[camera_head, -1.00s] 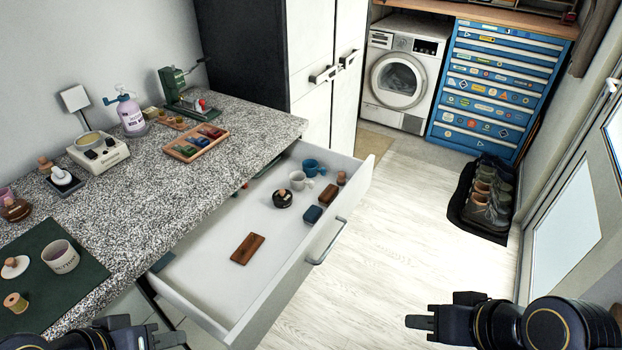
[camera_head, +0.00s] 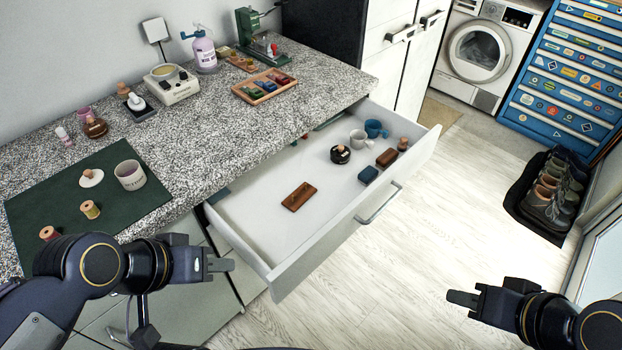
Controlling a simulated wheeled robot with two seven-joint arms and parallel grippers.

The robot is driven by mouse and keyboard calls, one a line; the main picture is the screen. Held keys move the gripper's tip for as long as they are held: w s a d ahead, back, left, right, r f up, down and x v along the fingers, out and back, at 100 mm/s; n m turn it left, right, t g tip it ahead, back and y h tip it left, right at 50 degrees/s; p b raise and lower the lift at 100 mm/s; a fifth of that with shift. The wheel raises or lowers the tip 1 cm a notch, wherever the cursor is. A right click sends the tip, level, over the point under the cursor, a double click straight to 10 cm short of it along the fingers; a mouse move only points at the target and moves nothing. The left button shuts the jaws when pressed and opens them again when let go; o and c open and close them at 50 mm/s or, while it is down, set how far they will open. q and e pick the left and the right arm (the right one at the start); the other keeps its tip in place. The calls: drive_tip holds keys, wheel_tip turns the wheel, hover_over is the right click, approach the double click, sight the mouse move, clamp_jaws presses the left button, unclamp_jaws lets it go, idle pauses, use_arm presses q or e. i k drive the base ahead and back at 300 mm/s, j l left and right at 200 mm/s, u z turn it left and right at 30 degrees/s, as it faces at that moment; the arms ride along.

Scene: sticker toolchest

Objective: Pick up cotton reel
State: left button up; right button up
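A small wooden cotton reel (camera_head: 90,209) with yellowish thread stands on the dark green mat (camera_head: 40,200) on the speckled worktop. A second, reddish-wrapped reel-like piece (camera_head: 48,234) is near the mat's front edge, close behind my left arm. My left gripper (camera_head: 218,265) is in front of the worktop, to the right of and nearer than the reels, apart from them. My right gripper (camera_head: 463,298) is over the floor at the right, far from the reels. Nothing shows in either gripper. Both are seen side-on, so their finger gaps are unclear.
A white mug (camera_head: 130,175) and a round white lid (camera_head: 91,178) share the mat. An open drawer (camera_head: 275,262) juts out right of my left gripper, holding a brown block, cups and small items. The floor (camera_head: 420,240) between drawer and shoe mat is clear.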

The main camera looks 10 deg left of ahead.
sight(49, 232)
drive_tip(key=u, duration=2.2)
drive_tip(key=z, duration=1.8)
drive_tip(key=j+u, duration=0.1)
drive_tip(key=u, duration=0.35)
drive_tip(key=j+u, duration=0.1)
drive_tip(key=u, duration=0.35)
drive_tip(key=j+u, duration=0.1)
drive_tip(key=u, duration=0.35)
drive_tip(key=j+u, duration=0.1)
drive_tip(key=u, duration=0.4)
drive_tip(key=i+j+z, duration=0.1)
drive_tip(key=i, duration=0.2)
